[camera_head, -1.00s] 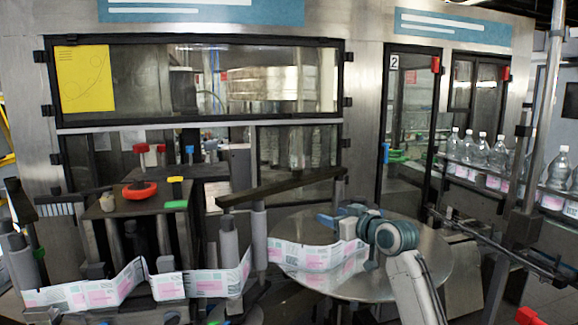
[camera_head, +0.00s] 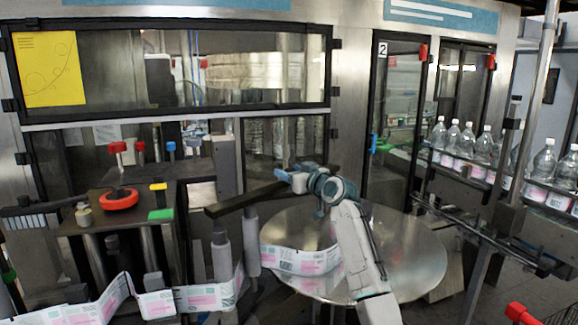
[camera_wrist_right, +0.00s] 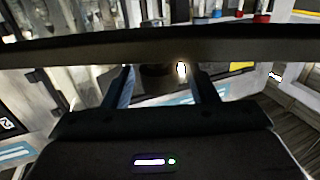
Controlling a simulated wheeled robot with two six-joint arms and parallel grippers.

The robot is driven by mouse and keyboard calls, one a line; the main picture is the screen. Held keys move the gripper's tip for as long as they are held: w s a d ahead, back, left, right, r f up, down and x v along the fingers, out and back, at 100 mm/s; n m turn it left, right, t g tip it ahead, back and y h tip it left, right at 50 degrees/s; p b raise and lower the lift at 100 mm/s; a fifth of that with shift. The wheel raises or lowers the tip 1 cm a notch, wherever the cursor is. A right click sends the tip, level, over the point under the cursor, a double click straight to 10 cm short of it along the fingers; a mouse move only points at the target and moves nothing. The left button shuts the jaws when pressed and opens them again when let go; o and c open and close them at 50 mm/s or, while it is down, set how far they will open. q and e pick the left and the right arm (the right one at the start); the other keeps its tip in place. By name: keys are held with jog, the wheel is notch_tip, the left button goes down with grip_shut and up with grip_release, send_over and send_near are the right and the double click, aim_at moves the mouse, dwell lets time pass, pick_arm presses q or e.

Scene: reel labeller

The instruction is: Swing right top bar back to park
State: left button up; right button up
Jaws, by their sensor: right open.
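The right top bar (camera_head: 240,199) is a long dark bar above the grey roller posts, slanting up to the right in the head view. My right gripper (camera_head: 283,175) is at the right part of this bar, and part of the bar is hidden behind it. In the right wrist view, the bar (camera_wrist_right: 100,47) runs across the whole upper picture. The right gripper's two fingers (camera_wrist_right: 165,78) are spread apart, and their tips reach up to the bar's lower edge. I cannot tell whether they touch it. My left gripper is not in view.
A round steel turntable (camera_head: 400,255) lies below my right arm. A printed label web (camera_head: 300,260) runs around the posts. A red knob (camera_head: 119,199) sits on the dark block at left. Bottles (camera_head: 467,140) stand on a conveyor at right.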

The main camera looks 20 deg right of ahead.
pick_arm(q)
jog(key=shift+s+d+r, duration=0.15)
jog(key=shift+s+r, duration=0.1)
pick_arm(e)
jog(key=shift+r, duration=0.25)
